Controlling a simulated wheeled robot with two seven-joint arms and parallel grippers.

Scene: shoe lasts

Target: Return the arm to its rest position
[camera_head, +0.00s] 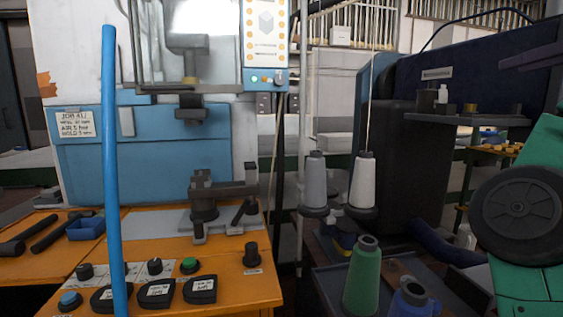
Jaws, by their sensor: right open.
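My right gripper (530,58) shows only in part, as a dark, pointed shape at the upper right edge of the head view. It is open, and nothing is seen held at its tip. It appears in front of the dark blue machine (470,75); the gap between them cannot be judged. The rest of my right gripper is cut off by the frame. My left gripper is not in view. No shoe last can be made out.
An orange bench (225,285) with buttons and a clamp fixture (207,205) stands at the left below a blue press (160,150). A blue upright tube (110,170) crosses the foreground. Thread cones (363,185) stand centre right. A green body with a black wheel (517,215) fills the right.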

